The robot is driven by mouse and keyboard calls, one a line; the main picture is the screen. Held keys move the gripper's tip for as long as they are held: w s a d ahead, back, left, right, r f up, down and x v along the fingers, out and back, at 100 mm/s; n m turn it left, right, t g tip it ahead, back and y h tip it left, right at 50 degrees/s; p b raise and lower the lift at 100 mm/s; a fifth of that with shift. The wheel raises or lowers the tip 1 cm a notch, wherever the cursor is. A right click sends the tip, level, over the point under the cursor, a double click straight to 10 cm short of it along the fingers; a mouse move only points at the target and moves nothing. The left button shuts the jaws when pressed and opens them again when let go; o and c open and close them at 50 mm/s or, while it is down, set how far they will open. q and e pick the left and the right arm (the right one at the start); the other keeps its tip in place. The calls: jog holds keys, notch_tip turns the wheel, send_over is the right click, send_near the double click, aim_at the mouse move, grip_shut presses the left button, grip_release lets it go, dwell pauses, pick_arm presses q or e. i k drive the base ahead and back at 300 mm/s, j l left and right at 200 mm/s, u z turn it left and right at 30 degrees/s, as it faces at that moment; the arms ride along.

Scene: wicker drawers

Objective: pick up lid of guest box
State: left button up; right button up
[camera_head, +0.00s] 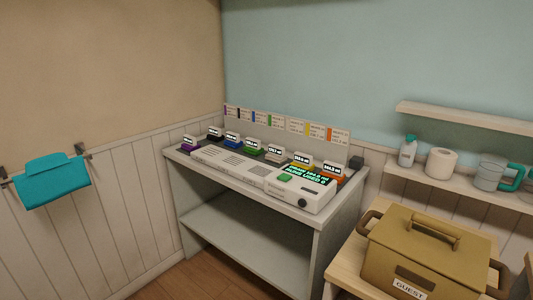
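The guest box (393,272) is a tan box with a white "GUEST" label on its front, standing on a light wooden surface at the lower right. Its lid (399,232) is on top, closed, with a raised bar handle (435,234) across the middle. Brown side handles show at the box's left and right. The bottom of the box is cut off by the frame edge. Neither of my grippers is in the head view.
A grey table (240,205) with a white device (250,174) and several coloured labelled blocks stands left of the box. A shelf (460,194) behind it holds a bottle (408,151), a paper roll (441,163) and a mug (489,172). A teal towel (52,182) hangs at left.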

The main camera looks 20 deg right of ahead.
aim_at(461, 255)
jog(key=i+z, duration=0.35)
jog(key=i+j+z, duration=0.1)
jog(key=z, duration=0.25)
jog(key=i+j+z, duration=0.2)
jog(key=z, duration=0.15)
